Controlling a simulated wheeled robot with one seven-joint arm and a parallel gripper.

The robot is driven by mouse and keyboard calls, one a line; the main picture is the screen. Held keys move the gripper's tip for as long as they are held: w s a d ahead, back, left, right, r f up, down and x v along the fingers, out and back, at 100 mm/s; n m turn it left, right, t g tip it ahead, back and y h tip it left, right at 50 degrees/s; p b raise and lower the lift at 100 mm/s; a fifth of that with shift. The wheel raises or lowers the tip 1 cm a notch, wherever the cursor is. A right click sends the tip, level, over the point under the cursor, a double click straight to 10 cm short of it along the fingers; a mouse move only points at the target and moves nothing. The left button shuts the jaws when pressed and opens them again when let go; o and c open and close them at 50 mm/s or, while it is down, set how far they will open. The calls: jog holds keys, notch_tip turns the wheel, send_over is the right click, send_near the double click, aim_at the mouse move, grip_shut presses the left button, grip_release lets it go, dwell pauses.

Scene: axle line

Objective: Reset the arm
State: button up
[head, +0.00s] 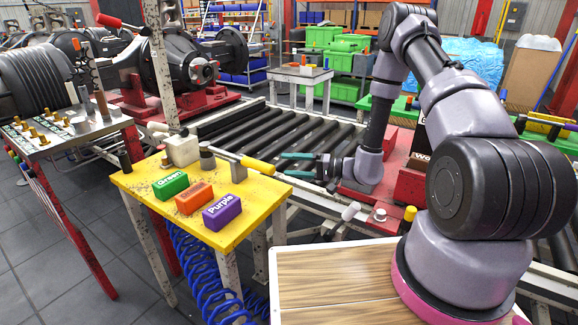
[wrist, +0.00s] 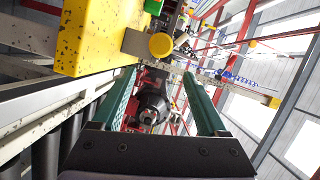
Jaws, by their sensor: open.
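My arm reaches up from its base at the right of the head view and bends down to my gripper (head: 284,163). The gripper has green fingers, which point left and are spread apart with nothing between them. It hangs beside the right end of the yellow table (head: 143,183), near the roller conveyor. In the wrist view my gripper (wrist: 157,75) also shows open and empty, with the yellow table (wrist: 82,40) at upper left.
Green (head: 171,186), orange (head: 194,199) and purple (head: 222,212) labelled blocks sit on the yellow table. A yellow-ended handle (head: 257,165) lies at its far right edge, close to my fingers. The roller conveyor (head: 285,134) runs behind. A metal side table (head: 70,130) holds small parts.

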jog(key=s+d+r+n+g+h, duration=0.15)
jog(key=s+r+g, duration=0.3)
jog(key=r, duration=0.65)
jog(key=s+r+n+g+h, duration=0.25)
jog(key=s+r, duration=0.35)
jog(key=r, duration=0.5)
jog(key=s+d+r+m+t+h, duration=0.6)
jog(key=s+d+r+t+h, duration=0.2)
jog(key=s+d+r, duration=0.5)
notch_tip(320, 180, up, 3)
jog(key=shift+d+f+m+h, duration=0.1)
jog(key=shift+d+m+h, duration=0.2)
jog(key=shift+d+h, duration=0.8)
jog(key=shift+t, duration=0.3)
